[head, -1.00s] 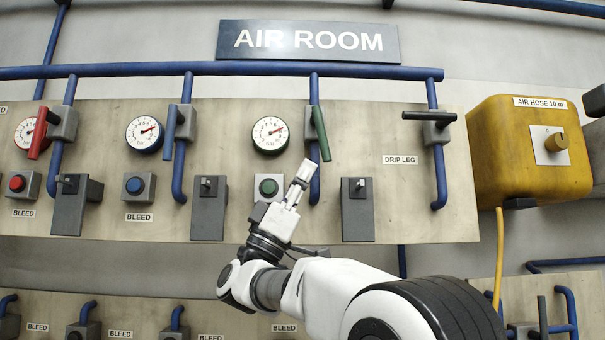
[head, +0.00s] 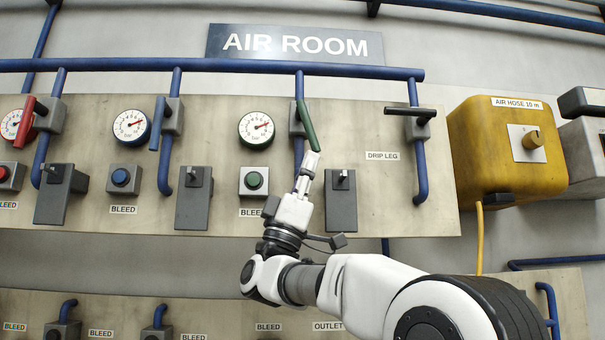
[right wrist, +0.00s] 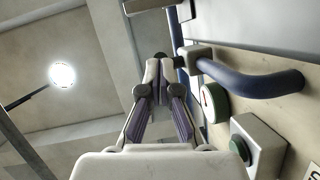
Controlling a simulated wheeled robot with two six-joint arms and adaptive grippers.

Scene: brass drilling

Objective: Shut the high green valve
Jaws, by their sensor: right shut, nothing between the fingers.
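The high green valve has a long green handle (head: 307,128) on a grey body (head: 296,118), on a blue pipe right of the green-rimmed gauge (head: 256,130). The handle hangs down nearly along the pipe, its lower end tilted slightly right. My right gripper (head: 311,157) is shut and empty, pointing up, with its tips at the handle's lower end. I cannot tell whether they touch. In the right wrist view the shut fingers (right wrist: 158,70) hide most of the handle. The valve body (right wrist: 196,58) shows just right of them. My left gripper is out of view.
Red (head: 30,120) and blue (head: 159,124) handles hang to the left; a black handle (head: 410,111) lies level to the right. A green button (head: 253,180) and a grey box (head: 341,203) flank my gripper below. A yellow hose box (head: 487,158) stands far right.

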